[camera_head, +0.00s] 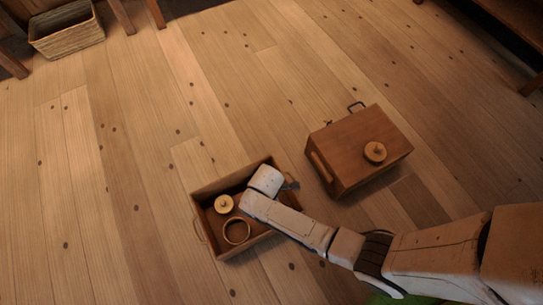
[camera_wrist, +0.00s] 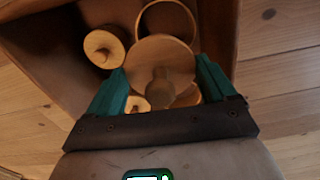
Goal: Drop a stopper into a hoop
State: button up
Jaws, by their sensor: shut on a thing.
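In the wrist view, my gripper (camera_wrist: 162,82) has its teal fingers shut on a round, pale wooden stopper (camera_wrist: 160,55) with a short stem, held above the inside of an open wooden box. A wooden hoop (camera_wrist: 148,12) shows just beyond it, partly covered by the held stopper. In the head view, the hoop (camera_head: 236,231) lies in the box's lower part, below and left of my wrist. My fingers and the held stopper are hidden there behind my wrist. Another turned piece (camera_head: 223,204) stands beside the hoop; it also shows in the wrist view (camera_wrist: 103,47).
The open box (camera_head: 198,222) has raised walls around these pieces. More wooden pieces (camera_wrist: 137,104) show partly under the held stopper. A closed wooden box (camera_head: 345,150) with a turned piece (camera_head: 375,152) on top stands to the right. A basket (camera_head: 68,32) is far left; floor between is clear.

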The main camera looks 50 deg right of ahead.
jog(key=shift+s+d+f+n, duration=0.15)
jog(key=shift+s+f+n, duration=0.05)
jog(key=shift+s+f, duration=0.25)
jog(key=shift+s+d+f+n, duration=0.2)
jog(key=shift+s+f, duration=0.1)
jog(key=shift+f, duration=0.25)
jog(key=shift+f+b, duration=1.45)
jog(key=shift+b, duration=0.3)
jog(key=shift+r+p, duration=0.1)
jog(key=shift+p, duration=0.2)
jog(key=shift+f, duration=0.25)
jog(key=shift+f+b, duration=0.35)
jog(key=shift+b, duration=0.05)
jog(key=shift+f, duration=0.25)
jog(key=shift+f+b, duration=0.35)
jog(key=shift+f, duration=0.25)
